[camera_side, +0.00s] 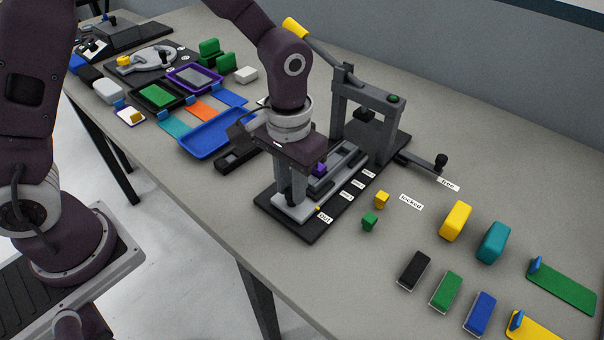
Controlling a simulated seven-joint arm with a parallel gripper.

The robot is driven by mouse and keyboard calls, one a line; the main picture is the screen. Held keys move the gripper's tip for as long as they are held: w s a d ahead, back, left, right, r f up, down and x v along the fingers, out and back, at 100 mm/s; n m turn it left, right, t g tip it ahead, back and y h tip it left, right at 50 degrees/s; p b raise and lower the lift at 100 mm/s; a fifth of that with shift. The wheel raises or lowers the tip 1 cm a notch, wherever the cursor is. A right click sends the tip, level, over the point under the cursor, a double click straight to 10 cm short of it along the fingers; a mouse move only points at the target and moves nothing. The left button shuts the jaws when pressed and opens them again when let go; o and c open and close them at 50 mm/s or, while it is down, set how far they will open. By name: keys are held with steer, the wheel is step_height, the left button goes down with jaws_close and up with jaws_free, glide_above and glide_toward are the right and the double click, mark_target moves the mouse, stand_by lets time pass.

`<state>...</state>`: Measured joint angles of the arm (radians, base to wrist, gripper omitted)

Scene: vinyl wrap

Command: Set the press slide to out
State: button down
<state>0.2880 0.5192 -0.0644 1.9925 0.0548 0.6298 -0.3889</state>
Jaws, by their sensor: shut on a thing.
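The press (390,118) stands on a black base (312,238) with a grey upright frame and a yellow-tipped lever (296,28). The grey press slide (322,197) lies along the base, its near end by the "OUT" label (325,217). My gripper (291,202) points down over the near end of the slide, with its fingers shut on part of it. The gripped part is mostly hidden by the fingers. A small purple piece (320,168) shows just right of my gripper, on or beside the slide.
Small yellow (382,199) and green (369,222) blocks sit right of the base, near the "lockout" label (411,201). A blue tray (213,136) is behind left. Several coloured blocks stand at right. A black-knobbed rod (440,161) sticks out beside the press.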

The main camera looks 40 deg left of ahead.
steer(key=shift+s, duration=0.3)
steer(key=c, duration=1.2)
jaws_free()
step_height(320, 180, up, 6)
steer(key=shift+w+r, duration=0.1)
steer(key=shift+r, duration=0.45)
